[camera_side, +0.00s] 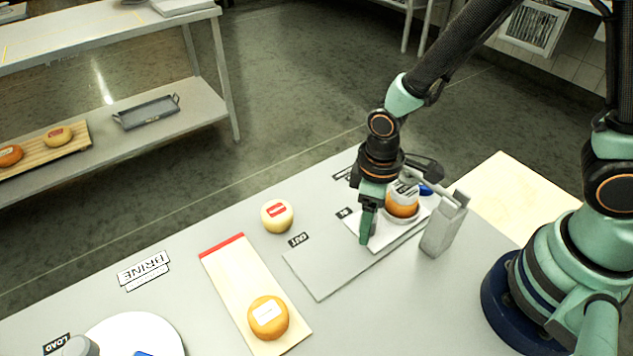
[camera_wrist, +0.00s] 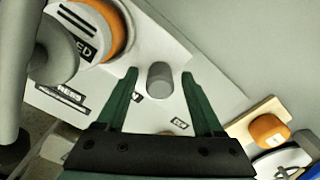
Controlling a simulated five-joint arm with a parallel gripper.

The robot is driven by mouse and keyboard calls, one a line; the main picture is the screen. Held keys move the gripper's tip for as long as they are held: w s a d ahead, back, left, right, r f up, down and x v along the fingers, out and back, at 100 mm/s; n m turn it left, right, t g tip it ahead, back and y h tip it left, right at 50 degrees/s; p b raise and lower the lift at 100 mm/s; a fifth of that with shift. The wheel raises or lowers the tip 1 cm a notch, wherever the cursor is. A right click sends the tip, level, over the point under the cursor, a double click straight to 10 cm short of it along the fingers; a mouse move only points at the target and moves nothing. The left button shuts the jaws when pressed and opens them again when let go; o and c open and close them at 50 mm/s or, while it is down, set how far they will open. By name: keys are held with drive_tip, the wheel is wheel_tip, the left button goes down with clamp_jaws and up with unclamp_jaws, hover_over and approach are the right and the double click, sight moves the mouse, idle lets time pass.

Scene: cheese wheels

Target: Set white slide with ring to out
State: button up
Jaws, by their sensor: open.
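The white slide (camera_side: 356,231) lies on a long grey track (camera_side: 318,276), beside the small "IN" label (camera_side: 344,212). The "OUT" label (camera_side: 299,239) is beside the track farther left. An orange cheese wheel (camera_side: 402,208) with a white label stands on the slide's right part. My gripper (camera_side: 368,232) is low over the slide's left part, left of that cheese. In the wrist view, a grey upright knob (camera_wrist: 160,76) shows between my open fingers (camera_wrist: 160,84), with a gap on both sides. I cannot make out a ring.
A grey post (camera_side: 444,225) with an arm stands right of the slide, close to my gripper. A pale board (camera_side: 230,275) with an orange cheese (camera_side: 268,316) lies front left; a yellow cheese (camera_side: 277,215) sits behind. The track's left part is bare.

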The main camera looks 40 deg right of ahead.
clamp_jaws()
idle(1.4)
